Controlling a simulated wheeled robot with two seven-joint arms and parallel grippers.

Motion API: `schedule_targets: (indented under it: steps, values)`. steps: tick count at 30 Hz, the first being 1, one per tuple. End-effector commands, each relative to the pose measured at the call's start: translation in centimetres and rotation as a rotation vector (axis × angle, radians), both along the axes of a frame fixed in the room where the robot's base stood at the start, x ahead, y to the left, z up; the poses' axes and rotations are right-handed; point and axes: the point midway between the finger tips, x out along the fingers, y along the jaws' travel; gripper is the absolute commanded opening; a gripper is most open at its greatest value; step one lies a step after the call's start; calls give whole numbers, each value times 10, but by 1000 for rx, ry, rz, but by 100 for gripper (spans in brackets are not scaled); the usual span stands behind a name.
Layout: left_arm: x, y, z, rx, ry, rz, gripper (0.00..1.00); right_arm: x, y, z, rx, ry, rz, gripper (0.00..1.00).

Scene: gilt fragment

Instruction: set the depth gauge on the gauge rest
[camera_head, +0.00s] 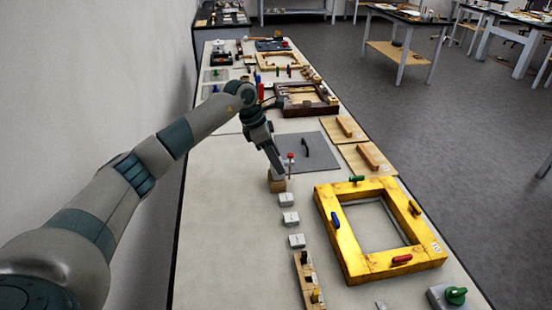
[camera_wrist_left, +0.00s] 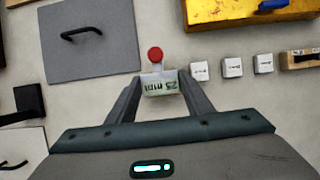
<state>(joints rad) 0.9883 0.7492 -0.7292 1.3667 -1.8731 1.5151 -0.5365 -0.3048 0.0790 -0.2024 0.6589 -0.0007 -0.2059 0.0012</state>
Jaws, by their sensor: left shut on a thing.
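My left gripper (camera_head: 278,174) reaches down over the table and is shut on a small pale piece with a red knob and an upside-down "25 mm" label, which I take to be the depth gauge (camera_wrist_left: 159,84). Its red knob also shows in the head view, where the depth gauge (camera_head: 290,156) is partly hidden by the fingers. A small tan block (camera_head: 277,186) shows directly below the fingertips; it may be the gauge rest. I cannot tell whether the gauge touches it. My right gripper is not in view.
Several small white blocks (camera_head: 290,218) run in a line towards a wooden rack (camera_head: 308,280). A yellow frame (camera_head: 340,242) with coloured handles lies right of them. A grey plate (camera_head: 318,155) with a black handle lies behind. The table's left part is clear.

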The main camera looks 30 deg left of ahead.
Motion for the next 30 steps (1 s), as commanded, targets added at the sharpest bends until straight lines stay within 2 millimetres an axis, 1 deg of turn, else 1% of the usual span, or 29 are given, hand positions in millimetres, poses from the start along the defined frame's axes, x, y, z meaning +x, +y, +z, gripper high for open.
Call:
schedule_targets:
  steps: [1, 6, 7, 9, 20, 30]
  values:
    - [0, 0, -4, 0, 0, 0, 18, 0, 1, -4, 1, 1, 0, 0]
    - [0, 0, -8, 0, 0, 0, 18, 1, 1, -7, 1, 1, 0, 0]
    - [0, 0, -7, -1, -1, 0, 54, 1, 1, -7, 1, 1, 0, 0]
    - [0, 0, -8, 0, 0, 0, 68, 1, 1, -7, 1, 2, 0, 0]
    - [0, 0, -11, 1, 1, 0, 68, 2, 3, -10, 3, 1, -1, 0]
    - [0, 0, -11, 0, 0, 0, 68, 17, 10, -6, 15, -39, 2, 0]
